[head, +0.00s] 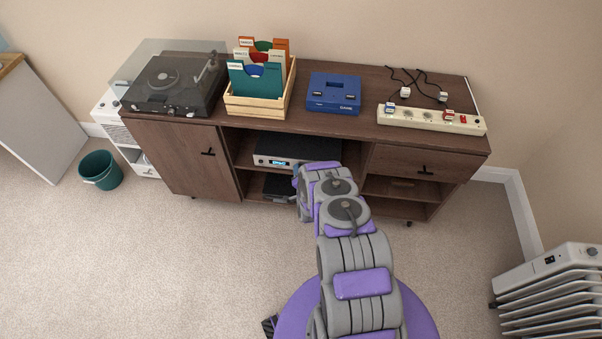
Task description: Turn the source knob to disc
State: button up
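A dark stereo unit with a silver front (264,160) sits in the upper open shelf of the brown sideboard. A small lit blue display (279,162) shows on its front; its text is too small to read surely. I cannot make out the source knob; the right part of the front is close to or behind my arm. My gripper (298,184) is at the far end of my grey and purple arm, in front of the shelf and below the unit's right side. Its fingers are hidden or too small to tell open from shut.
On the sideboard (340,118) stand a turntable (172,85), a wooden record crate (262,106), a blue console (333,92) and a power strip (430,119). A green bin (100,170) stands left, a white radiator (550,285) right. Carpet in front is clear.

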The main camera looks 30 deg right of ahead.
jog(key=p+v, duration=0.4)
jog(key=v, duration=1.3)
jog(key=shift+s+p, duration=0.25)
jog(key=shift+p, duration=0.1)
jog(key=shift+w, duration=0.1)
